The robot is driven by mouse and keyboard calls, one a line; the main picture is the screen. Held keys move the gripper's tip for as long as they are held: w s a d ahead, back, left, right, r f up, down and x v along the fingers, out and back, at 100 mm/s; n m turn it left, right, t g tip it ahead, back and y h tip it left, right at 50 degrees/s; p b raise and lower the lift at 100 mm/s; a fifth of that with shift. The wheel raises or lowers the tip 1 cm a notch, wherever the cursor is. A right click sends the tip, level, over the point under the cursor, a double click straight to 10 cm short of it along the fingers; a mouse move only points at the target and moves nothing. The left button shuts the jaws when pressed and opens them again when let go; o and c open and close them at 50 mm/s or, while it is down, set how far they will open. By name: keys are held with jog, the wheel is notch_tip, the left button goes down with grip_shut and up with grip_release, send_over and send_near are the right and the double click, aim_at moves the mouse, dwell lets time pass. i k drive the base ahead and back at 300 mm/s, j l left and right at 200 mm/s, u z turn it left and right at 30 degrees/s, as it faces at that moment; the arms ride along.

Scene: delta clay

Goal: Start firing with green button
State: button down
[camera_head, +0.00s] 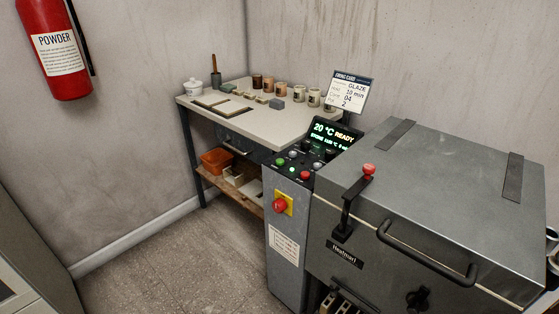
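The green button (280,162) is small and sits at the left end of the control panel on top of the grey control post (287,235). A lever with a red knob (368,170) stands at the kiln's front. My gripper is not in view.
A worktable (262,122) with cups and small tiles stands behind the post. A red emergency button (280,205) on yellow is on the post's front. A firing card (348,92) stands above the display. Floor (200,265) left of the post is clear.

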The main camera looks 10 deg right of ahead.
aim_at(281, 162)
jog(key=i+j+z, duration=0.1)
jog(key=z, duration=0.65)
jog(key=i+j+z, duration=0.15)
jog(key=j+z, duration=0.2)
jog(key=j, duration=0.55)
jog(key=j+z, duration=0.4)
jog(key=j, duration=2.15)
jog(key=z, duration=0.05)
